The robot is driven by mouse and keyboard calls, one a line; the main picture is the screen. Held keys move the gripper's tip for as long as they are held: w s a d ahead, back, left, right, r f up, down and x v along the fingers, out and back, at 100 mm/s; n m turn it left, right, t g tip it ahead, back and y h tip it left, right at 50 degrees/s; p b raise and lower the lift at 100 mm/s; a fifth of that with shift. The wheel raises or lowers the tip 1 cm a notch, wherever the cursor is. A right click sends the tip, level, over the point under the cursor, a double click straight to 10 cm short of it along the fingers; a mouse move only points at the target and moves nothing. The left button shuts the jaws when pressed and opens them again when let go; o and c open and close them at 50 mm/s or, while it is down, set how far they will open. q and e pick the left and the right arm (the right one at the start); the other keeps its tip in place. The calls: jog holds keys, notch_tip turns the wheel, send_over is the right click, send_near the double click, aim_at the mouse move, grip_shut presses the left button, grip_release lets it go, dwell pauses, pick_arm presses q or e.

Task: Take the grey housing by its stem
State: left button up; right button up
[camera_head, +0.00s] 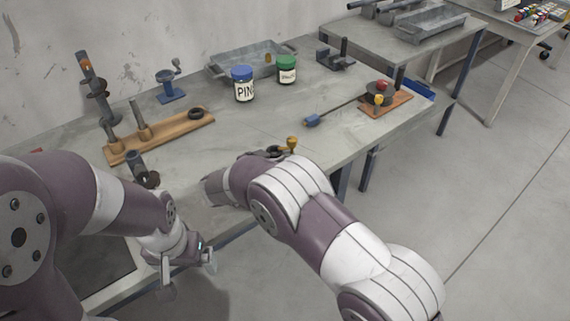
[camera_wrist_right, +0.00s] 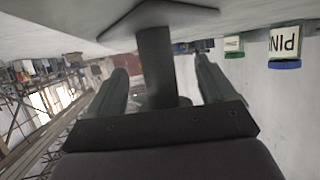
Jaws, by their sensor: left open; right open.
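The grey housing (camera_wrist_right: 165,16) shows upside down at the top of the right wrist view, with a wide flared end against the table. Its upright stem (camera_wrist_right: 155,55) runs between the two fingers of my right gripper (camera_wrist_right: 160,66). The fingers are open, one on each side of the stem, with visible gaps. In the head view my right arm hides most of this spot; only a dark part (camera_head: 274,151) shows beyond the arm, and I cannot tell whether it is gripper or housing. My left gripper (camera_head: 188,273) is open and empty, in front of the table's near edge.
A brass-coloured knob (camera_head: 291,143) stands close beside the right gripper area. A wooden rack (camera_head: 165,137) is at the left. Blue-lidded (camera_head: 243,85) and green-lidded (camera_head: 287,70) jars, a metal tray (camera_head: 222,72) and a blue-ended rod (camera_head: 313,120) lie further back. The table middle is clear.

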jog(key=shift+s+a+r, duration=0.3)
jog(key=shift+s+a, duration=0.1)
jog(key=shift+a, duration=0.05)
jog(key=shift+c, duration=0.8)
jog(key=shift+s+a, duration=0.1)
jog(key=c, duration=0.5)
jog(key=shift+w+d+f, duration=0.2)
jog(key=shift+w+d, duration=0.15)
jog(key=shift+d, duration=0.05)
grip_shut()
jog(key=shift+a+r, duration=0.15)
jog(key=shift+r, duration=0.05)
